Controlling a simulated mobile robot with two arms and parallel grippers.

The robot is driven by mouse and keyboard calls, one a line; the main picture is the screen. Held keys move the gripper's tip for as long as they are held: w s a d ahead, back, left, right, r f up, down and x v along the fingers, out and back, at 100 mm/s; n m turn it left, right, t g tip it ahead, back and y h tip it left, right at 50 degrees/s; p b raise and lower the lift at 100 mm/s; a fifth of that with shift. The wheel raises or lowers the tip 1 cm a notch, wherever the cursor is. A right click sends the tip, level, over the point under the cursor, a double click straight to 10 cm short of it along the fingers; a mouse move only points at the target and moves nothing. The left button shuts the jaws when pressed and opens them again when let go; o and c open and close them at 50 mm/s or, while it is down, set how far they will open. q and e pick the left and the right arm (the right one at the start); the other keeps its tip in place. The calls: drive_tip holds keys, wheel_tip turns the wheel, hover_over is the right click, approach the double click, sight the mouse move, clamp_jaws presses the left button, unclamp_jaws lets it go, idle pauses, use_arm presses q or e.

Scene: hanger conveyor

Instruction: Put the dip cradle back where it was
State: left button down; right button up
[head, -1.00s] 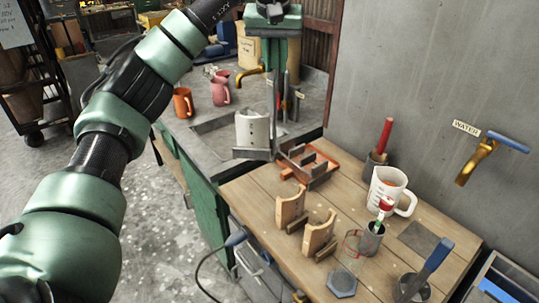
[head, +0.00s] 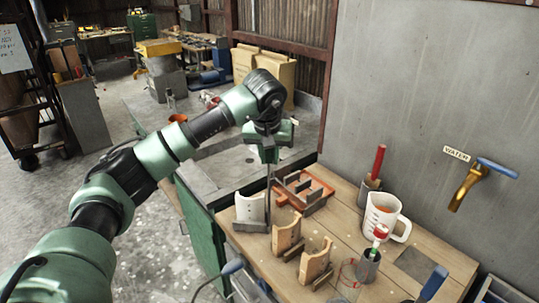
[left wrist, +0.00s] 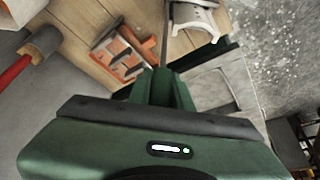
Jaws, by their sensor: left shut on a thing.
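The dip cradle (head: 249,207), a white curved piece with a grey base, is at the table's far left corner. In the left wrist view it shows at the top (left wrist: 195,17). My left gripper (head: 269,158) points down above it and is shut on a thin upright rod (head: 268,188). The rod runs down beside the cradle and appears to be its handle; the lower joint is unclear. The cradle looks upright at table level; I cannot tell whether it touches the wood. My right gripper is not in view.
Two wooden curved pieces (head: 286,233) stand on the wooden table (head: 338,213), close to the right of the cradle. An orange rack (head: 302,188) lies behind. A white mug (head: 382,214) and a red-handled tool (head: 378,161) stand further right. A grey sink counter (head: 220,176) adjoins behind.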

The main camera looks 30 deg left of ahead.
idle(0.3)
use_arm(q)
drive_tip(key=c, duration=1.3)
unclamp_jaws()
drive_tip(key=shift+f, duration=0.15)
drive_tip(key=shift+r, duration=0.2)
drive_tip(key=shift+s+d+r, duration=0.1)
drive_tip(key=shift+r, duration=0.2)
drive_tip(key=b+v, duration=0.2)
drive_tip(key=v, duration=0.9)
drive_tip(key=shift+s+r, duration=0.1)
drive_tip(key=shift+s, duration=0.1)
